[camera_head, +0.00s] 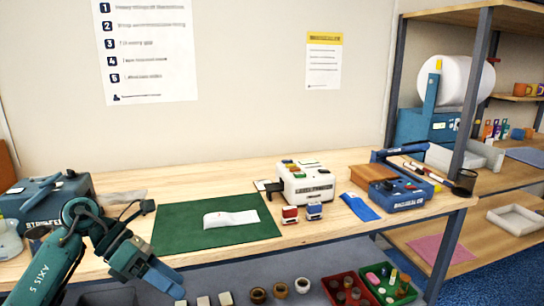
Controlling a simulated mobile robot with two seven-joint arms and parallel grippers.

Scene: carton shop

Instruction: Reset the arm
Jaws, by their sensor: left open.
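My teal left arm comes in from the lower left. Its gripper (168,280) is open, points down and right, and hangs in front of the workbench's near edge. I see nothing held between its fingers. A green mat (178,232) lies on the wooden workbench, up and right of the gripper, with a white paper or bag (230,219) flat on it. My right gripper is out of view.
A white printer-like device (306,184), two small stamps (290,215) and a blue sealer (400,190) stand right of the mat. A blue machine (45,203) stands at left. Below, a lower surface holds red (337,278) and green trays (405,298) and several small items.

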